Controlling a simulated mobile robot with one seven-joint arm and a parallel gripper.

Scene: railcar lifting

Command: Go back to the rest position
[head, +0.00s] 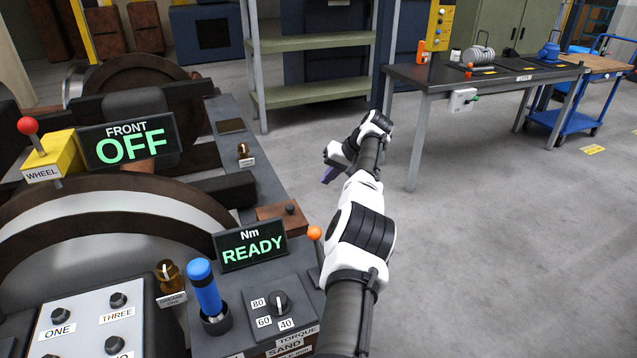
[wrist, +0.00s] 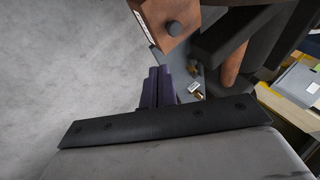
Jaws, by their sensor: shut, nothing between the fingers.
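My gripper (head: 328,174) is at the end of my arm in the head view, out over the gap between the railcar rig and the workbench. In the wrist view its purple fingers (wrist: 158,88) are together with nothing between them. A brown block with a dark round knob (wrist: 174,28) lies beyond the fingertips in the wrist view, apart from them. My arm reaches forward from the bottom of the head view, just right of the control panel (head: 70,335).
The rig on the left carries a READY display (head: 250,246), a FRONT OFF display (head: 128,143), an orange-tipped lever (head: 314,233) and a blue-handled tool (head: 205,288). A dark workbench (head: 440,80) stands at the back right, a blue cart (head: 565,122) beside it.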

